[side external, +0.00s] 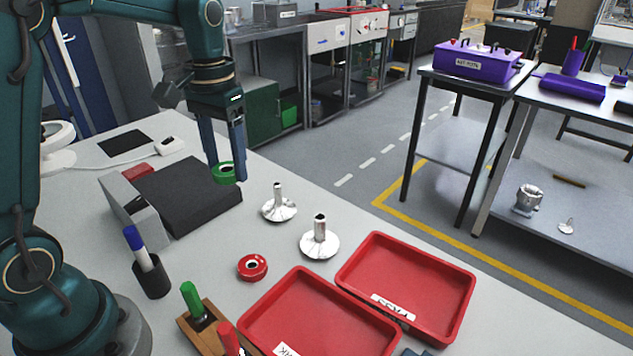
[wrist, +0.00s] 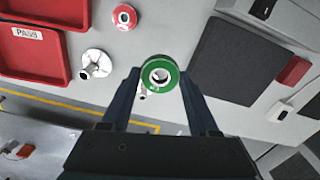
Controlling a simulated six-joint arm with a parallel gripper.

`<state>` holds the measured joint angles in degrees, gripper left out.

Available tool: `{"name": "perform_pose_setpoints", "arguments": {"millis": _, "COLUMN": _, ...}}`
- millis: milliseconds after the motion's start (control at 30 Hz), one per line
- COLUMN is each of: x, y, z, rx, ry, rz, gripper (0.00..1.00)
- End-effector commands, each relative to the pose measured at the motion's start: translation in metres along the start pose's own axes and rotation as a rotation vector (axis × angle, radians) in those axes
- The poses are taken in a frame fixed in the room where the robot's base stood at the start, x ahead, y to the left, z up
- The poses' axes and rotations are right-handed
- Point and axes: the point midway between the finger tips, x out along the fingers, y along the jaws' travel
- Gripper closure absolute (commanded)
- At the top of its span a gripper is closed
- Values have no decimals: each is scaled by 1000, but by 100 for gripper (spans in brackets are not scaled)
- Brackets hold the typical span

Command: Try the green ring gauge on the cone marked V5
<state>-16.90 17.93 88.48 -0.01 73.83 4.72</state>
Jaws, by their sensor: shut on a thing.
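The green ring gauge (side external: 223,174) is between the fingertips of my gripper (side external: 227,168), held in the air above the table. In the wrist view the green ring (wrist: 160,62) faces the camera, with a pale metal bore. Two shiny metal cones with upright stems and round flanges stand on the table: a farther one (side external: 279,208) and a nearer one (side external: 319,243). Both are right of the ring in the side view. In the wrist view one cone (wrist: 97,64) is clear; the other is mostly hidden behind the ring. I cannot read V5 on either.
A red ring gauge (side external: 252,267) lies near the cones. Two red trays, one labelled PASS (side external: 447,277) and another (side external: 300,345), lie at the front. A dark pad (side external: 190,192) and grey block (side external: 125,205) lie left. Pen holders (side external: 152,278) stand near my base.

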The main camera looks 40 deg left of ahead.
Motion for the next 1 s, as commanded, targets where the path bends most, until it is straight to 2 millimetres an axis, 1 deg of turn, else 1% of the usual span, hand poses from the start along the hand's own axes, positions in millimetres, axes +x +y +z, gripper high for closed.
{"name": "perform_pose_setpoints", "arguments": {"millis": 33, "x": -4, "y": 8, "z": -9, "rx": 31, "ry": 5, "rz": 0, "gripper": 100}}
{"name": "perform_pose_setpoints", "arguments": {"millis": 100, "x": -9, "y": 19, "z": -19, "rx": 71, "ry": 5, "rz": 0, "gripper": 100}}
{"name": "perform_pose_setpoints", "arguments": {"millis": 167, "x": -13, "y": 29, "z": -27, "rx": 107, "ry": 8, "rz": -1, "gripper": 100}}
{"name": "perform_pose_setpoints", "arguments": {"millis": 333, "x": -18, "y": 64, "z": -44, "rx": 217, "ry": 12, "rz": -1, "gripper": 100}}
{"name": "perform_pose_setpoints", "arguments": {"millis": 533, "x": -16, "y": 108, "z": -53, "rx": 341, "ry": 18, "rz": 0, "gripper": 100}}
{"name": "perform_pose_setpoints", "arguments": {"millis": 633, "x": -10, "y": 129, "z": -54, "rx": 395, "ry": 22, "rz": 1, "gripper": 100}}
{"name": "perform_pose_setpoints", "arguments": {"millis": 700, "x": -5, "y": 139, "z": -53, "rx": 421, "ry": 18, "rz": 0, "gripper": 100}}
{"name": "perform_pose_setpoints", "arguments": {"millis": 800, "x": 0, "y": 144, "z": -50, "rx": 439, "ry": 4, "rz": -1, "gripper": 100}}
{"name": "perform_pose_setpoints", "arguments": {"millis": 1000, "x": 0, "y": 146, "z": -49, "rx": 443, "ry": 4, "rz": -1, "gripper": 100}}
